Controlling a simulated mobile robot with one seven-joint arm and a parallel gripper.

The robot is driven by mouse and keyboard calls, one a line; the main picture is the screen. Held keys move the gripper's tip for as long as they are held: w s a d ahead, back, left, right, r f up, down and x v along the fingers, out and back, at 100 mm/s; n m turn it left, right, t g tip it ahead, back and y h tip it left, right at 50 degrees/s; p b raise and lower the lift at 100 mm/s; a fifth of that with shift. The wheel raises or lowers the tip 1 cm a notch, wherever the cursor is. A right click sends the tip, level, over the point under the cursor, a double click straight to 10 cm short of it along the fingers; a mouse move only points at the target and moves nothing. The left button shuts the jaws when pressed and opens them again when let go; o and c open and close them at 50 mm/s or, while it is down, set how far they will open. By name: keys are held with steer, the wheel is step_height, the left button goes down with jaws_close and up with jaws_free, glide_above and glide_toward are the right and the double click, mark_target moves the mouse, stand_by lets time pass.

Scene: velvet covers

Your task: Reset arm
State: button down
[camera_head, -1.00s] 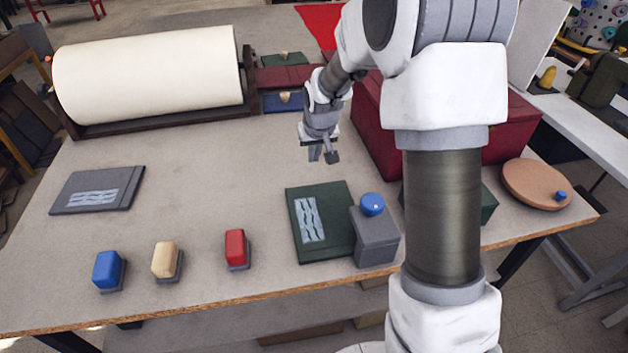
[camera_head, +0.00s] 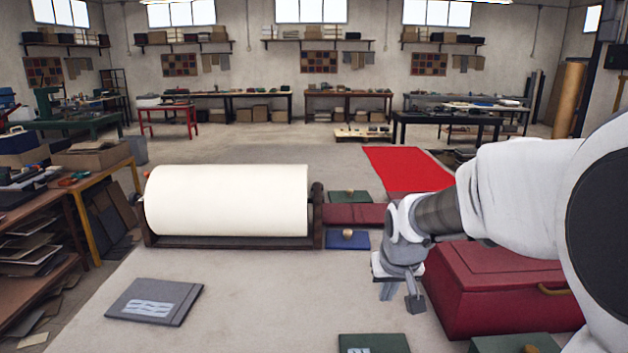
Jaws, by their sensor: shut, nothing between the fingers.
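My gripper (camera_head: 400,296) hangs above the grey work table (camera_head: 250,300), left of the large dark red chest (camera_head: 490,284). It points downward, is shut and holds nothing. My white arm comes in from the right edge and hides part of the chest's right side.
A big cream roll (camera_head: 228,200) lies in a dark wooden stand at the table's back left. A grey cover with a pale patterned label (camera_head: 170,302) lies front left. Green covers (camera_head: 374,343) are cut off at the bottom. The table's middle is clear.

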steer(key=s+r, duration=0.3)
steer(key=s, duration=0.8)
steer(key=s+r, duration=0.4)
steer(key=s, duration=0.8)
steer(key=shift+s+t, duration=0.15)
steer(key=shift+t, duration=0.15)
